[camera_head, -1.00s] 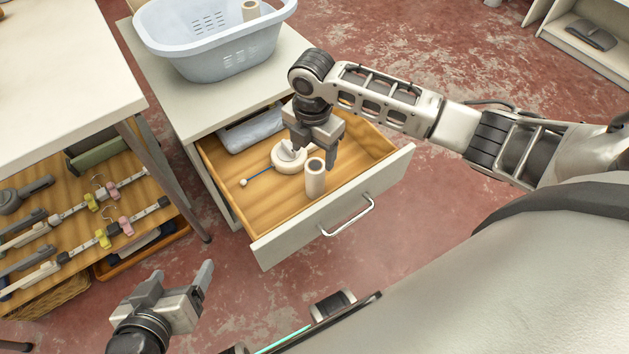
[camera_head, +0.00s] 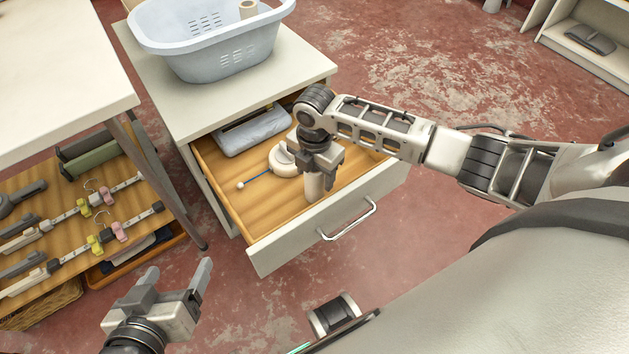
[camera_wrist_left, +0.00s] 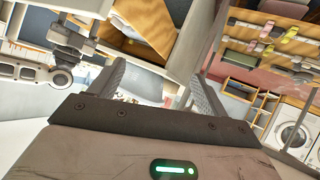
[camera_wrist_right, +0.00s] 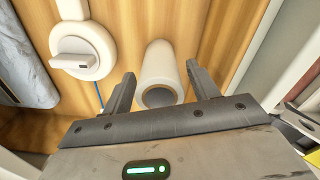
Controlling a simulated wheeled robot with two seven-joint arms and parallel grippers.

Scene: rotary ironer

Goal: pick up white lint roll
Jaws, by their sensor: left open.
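The white lint roll (camera_head: 314,187) stands upright in the open drawer, near its front wall. In the right wrist view the lint roll (camera_wrist_right: 161,78) shows its hollow end between the fingertips. My right gripper (camera_head: 318,172) is over the roll, pointing down; its fingers (camera_wrist_right: 158,84) are open on either side of the roll, with a visible gap at least on the right side. A second similar roll (camera_head: 248,9) stands in the laundry basket. My left gripper (camera_head: 176,285) is open and empty, low at the left, away from the drawer.
The blue basket (camera_head: 222,62) stands on the cabinet top (camera_head: 170,103). A shelf (camera_head: 60,215) with hangers and clips is at left.

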